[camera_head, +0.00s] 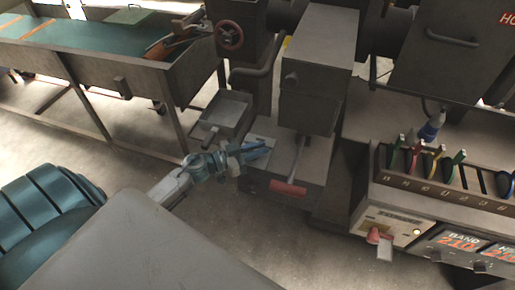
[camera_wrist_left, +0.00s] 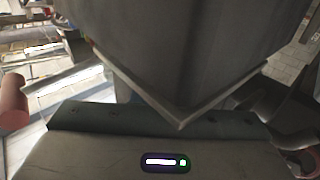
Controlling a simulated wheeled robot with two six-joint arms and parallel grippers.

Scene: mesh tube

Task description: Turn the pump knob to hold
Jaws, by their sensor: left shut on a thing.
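The pump knob is probably the small red knob (camera_head: 374,236) with a pale tab below it, on the front panel of the machine at the right in the head view; its label is too small to read. My left gripper (camera_head: 256,150) is far to the left of it, in front of the grey press-like machine. In the left wrist view a large grey metal body (camera_wrist_left: 190,50) fills the upper middle and hides the fingertips. My right gripper is not in view.
A grey machine (camera_head: 318,60) with a red handle (camera_head: 289,188) stands just right of my left gripper. A long trough table (camera_head: 130,75) is at the upper left. Coloured levers (camera_head: 437,160) line the right machine's top. The floor at lower middle is clear.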

